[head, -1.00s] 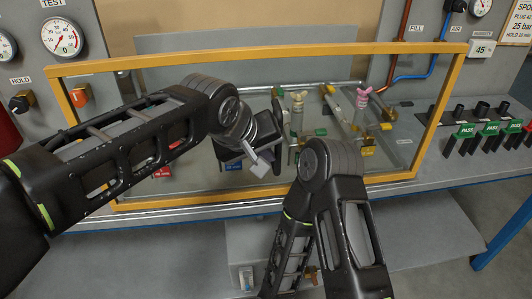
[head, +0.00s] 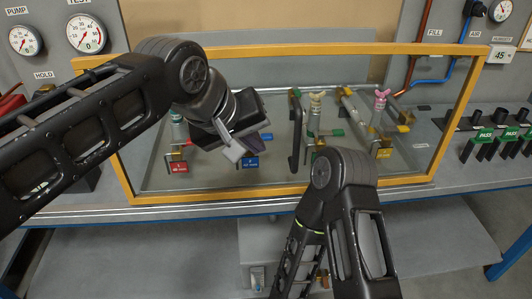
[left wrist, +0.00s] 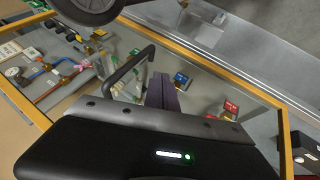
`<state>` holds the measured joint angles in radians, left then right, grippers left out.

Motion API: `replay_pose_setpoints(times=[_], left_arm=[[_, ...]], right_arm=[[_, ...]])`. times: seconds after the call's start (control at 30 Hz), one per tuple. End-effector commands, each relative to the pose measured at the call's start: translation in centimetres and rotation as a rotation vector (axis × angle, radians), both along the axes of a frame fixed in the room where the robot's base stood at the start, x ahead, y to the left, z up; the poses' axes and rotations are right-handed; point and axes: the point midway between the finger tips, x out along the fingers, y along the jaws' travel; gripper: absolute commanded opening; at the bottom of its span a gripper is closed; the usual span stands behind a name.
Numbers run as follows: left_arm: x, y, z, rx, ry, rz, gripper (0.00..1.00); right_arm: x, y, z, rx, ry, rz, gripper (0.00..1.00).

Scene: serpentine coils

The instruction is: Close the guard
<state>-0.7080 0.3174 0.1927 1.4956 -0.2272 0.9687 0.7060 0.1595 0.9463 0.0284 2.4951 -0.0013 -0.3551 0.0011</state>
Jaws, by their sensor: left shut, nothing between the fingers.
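The guard (head: 330,48) is a clear panel in a yellow frame, standing in front of the coils and fittings on the bench. Its lower edge runs along the bench front; I cannot tell exactly how far it tilts. Its black handle (head: 294,130) is an upright bar near the middle. It also shows as a black arch in the left wrist view (left wrist: 130,66). My left gripper (head: 240,152) is shut and empty, in front of the panel left of the handle, apart from it. Its fingers (left wrist: 160,92) show beside the handle in the left wrist view. My right gripper is out of view.
Behind the panel are valves with coloured tags, including a red tag (head: 179,168) and a yellow one (head: 384,154). Gauges (head: 86,33) stand at the back left. Green PASS tags (head: 484,135) are at right. A grey lower shelf (head: 420,225) lies below the bench.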

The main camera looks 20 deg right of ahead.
Motion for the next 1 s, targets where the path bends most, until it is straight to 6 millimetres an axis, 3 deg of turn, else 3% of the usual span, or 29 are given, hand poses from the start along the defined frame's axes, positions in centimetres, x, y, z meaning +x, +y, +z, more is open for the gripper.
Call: replay_pose_setpoints(times=[0.23, 0.77, 0.93, 1.0], left_arm=[[-0.8, 1.4, 2.1, 0.000, -0.001, 0.002, 0.00], [-0.8, 1.4, 2.2, 0.004, -0.010, -0.010, 0.00], [0.4, -0.7, 3.4, -0.063, -0.126, -0.084, 0.00], [0.7, -2.3, 2.5, -0.093, -0.190, -0.135, 0.00]], right_arm=[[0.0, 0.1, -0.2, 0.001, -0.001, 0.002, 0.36], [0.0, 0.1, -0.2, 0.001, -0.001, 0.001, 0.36], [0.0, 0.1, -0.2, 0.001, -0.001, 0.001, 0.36], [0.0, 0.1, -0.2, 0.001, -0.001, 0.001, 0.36]])
